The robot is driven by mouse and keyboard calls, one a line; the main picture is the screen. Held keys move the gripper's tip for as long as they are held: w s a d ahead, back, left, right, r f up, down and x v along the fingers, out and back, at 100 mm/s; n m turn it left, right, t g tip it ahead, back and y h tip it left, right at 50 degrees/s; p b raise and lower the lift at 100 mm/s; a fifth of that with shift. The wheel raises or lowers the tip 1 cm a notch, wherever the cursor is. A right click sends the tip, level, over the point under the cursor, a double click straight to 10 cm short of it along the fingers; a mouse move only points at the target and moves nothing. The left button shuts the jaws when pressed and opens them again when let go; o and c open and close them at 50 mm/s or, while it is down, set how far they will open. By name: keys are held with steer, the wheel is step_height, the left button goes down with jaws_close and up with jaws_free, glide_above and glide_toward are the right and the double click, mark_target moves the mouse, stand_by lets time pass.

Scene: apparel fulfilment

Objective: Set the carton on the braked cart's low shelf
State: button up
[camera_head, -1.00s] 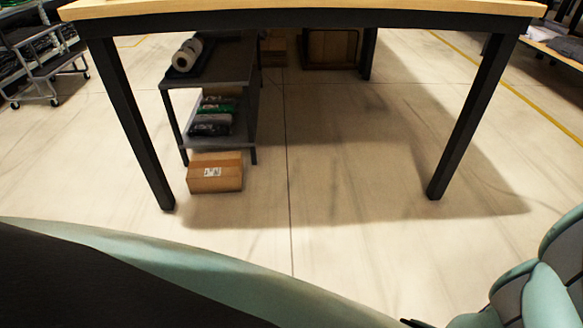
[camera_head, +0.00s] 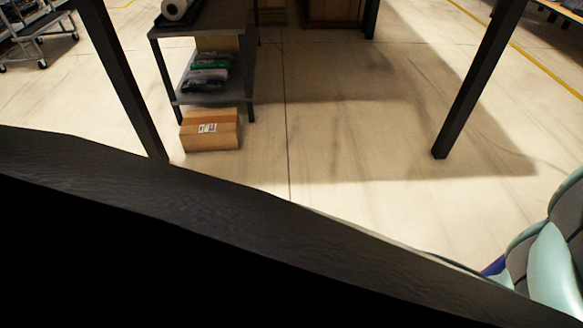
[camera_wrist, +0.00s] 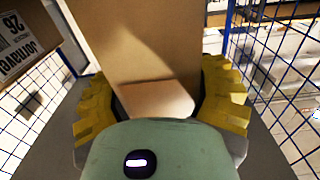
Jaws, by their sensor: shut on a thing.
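In the wrist view, the two yellow-padded fingers of my gripper (camera_wrist: 160,85) are closed on either side of a plain brown carton (camera_wrist: 135,40). The carton stands in front of the palm and fills the top middle of that view. A grey shelf surface (camera_wrist: 50,140) shows below, with blue wire mesh (camera_wrist: 245,55) on both sides, apparently the cart. I cannot tell whether the carton touches the shelf. My gripper is out of sight in the head view.
Another carton with a printed label (camera_wrist: 25,45) is close at the upper left in the wrist view.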

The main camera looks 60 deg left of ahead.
steer(key=shift+f, duration=0.45)
steer(key=o, duration=1.4)
steer(key=shift+r, duration=0.1)
steer(key=p+v, duration=0.4)
steer(key=v, duration=0.8)
steer(key=shift+p, duration=0.3)
